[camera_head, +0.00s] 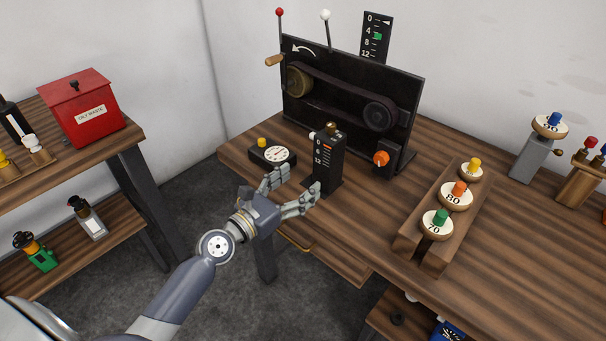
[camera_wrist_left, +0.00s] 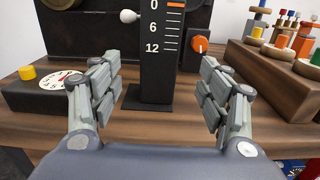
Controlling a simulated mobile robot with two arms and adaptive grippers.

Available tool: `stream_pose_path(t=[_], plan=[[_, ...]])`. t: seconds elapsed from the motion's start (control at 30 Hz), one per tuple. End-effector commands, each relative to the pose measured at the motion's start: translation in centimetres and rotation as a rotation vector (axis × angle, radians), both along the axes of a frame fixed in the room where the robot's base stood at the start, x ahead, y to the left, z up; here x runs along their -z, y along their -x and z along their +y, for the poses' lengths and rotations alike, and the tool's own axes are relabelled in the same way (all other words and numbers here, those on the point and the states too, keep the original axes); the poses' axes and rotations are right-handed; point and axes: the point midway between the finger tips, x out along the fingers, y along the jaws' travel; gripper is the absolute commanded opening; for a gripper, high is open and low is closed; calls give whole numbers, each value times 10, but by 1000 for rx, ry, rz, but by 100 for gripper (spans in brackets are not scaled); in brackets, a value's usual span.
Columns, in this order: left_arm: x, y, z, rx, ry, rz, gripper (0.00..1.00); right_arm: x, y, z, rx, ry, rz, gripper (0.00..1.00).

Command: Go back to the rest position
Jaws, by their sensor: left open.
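My right gripper is not in view.
A black belt machine (camera_head: 345,75) stands behind the gauge block. A dial box (camera_head: 272,154) lies left of the block. A wooden rack (camera_head: 410,235) with several numbered knobs stands right. A side shelf holds a red box (camera_head: 82,112). Bare bench (camera_head: 345,232) lies in front.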

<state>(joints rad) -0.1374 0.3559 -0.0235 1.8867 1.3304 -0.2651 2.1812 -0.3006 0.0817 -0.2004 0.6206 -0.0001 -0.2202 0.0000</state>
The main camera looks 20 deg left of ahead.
Motion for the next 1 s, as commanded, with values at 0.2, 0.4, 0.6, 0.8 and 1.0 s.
stream_pose_path(t=[0.2, 0.4, 0.6, 0.8, 1.0], plan=[[2, 2, -3, 9, -24, -1, 70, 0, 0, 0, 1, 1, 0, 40], [23, 31, -42, 135, -367, -41, 70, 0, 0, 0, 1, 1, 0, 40], [66, 86, -86, 384, -964, -143, 70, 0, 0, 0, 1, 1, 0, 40], [106, 144, -99, 676, -1513, -270, 70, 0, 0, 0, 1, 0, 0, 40], [136, 202, -84, 1030, -1977, -400, 70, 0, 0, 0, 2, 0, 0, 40]])
